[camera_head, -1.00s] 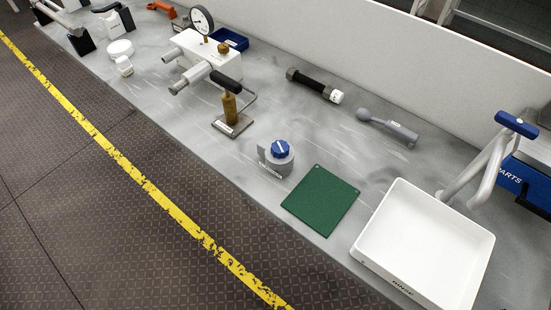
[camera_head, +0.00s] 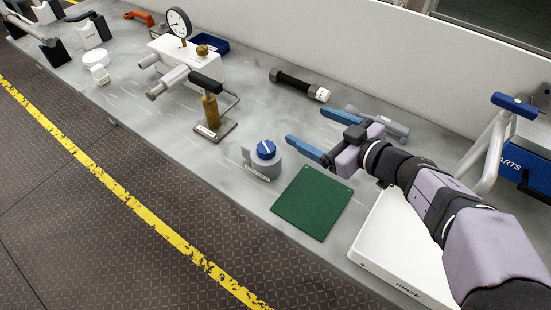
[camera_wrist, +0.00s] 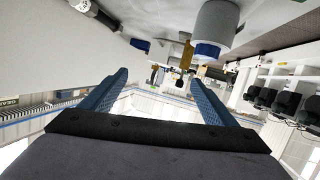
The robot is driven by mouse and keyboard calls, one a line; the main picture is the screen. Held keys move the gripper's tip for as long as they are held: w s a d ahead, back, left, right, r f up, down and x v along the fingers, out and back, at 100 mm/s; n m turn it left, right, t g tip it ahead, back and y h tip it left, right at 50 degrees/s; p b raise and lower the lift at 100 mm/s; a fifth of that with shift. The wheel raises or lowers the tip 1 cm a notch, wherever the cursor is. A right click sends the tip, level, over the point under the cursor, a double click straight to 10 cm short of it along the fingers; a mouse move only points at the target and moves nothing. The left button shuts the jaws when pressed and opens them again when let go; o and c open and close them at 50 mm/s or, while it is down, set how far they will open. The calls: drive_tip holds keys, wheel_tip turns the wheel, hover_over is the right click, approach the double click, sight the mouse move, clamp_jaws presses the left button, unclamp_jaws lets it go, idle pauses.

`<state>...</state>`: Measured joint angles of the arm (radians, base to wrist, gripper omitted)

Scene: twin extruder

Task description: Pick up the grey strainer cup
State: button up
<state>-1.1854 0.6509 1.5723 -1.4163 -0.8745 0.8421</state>
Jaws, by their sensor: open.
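I cannot make out a strainer cup for certain. The nearest grey round thing is a short grey cylinder with a blue dial top (camera_head: 265,158), upright on the bench just left of the green mat. In the wrist view a grey cylinder with a blue end (camera_wrist: 216,25) shows at the top, seemingly the same thing. My gripper (camera_head: 308,125) has blue fingers spread apart and empty, above the bench to the upper right of the dial cylinder. Its open fingers also show in the wrist view (camera_wrist: 159,76). My arm partly hides a grey tool (camera_head: 392,124) behind it.
A green mat (camera_head: 312,202) lies in front of my gripper. A white tray (camera_head: 395,262) is under my arm. A blue PARTS bin (camera_head: 520,165) is at right.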

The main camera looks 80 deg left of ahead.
sight(275, 160)
drive_tip(key=s+f+h, duration=0.1)
drive_tip(key=s+f, duration=0.1)
drive_tip(key=s+d+f+n+g+h, duration=0.1)
drive_tip(key=s+f, duration=0.2)
drive_tip(key=s+d+f+g+h, duration=0.1)
drive_tip(key=s+f, duration=0.1)
drive_tip(key=f, duration=0.1)
drive_tip(key=shift+s+d+n, duration=0.1)
drive_tip(key=shift+s+n, duration=0.05)
drive_tip(key=shift+n, duration=0.25)
drive_tip(key=shift+p+x, duration=0.75)
drive_tip(key=shift+x, duration=2.85)
drive_tip(key=shift+f, duration=0.1)
drive_tip(key=shift+c, duration=0.3)
drive_tip(key=c, duration=1)
drive_tip(key=shift+c, duration=0.7)
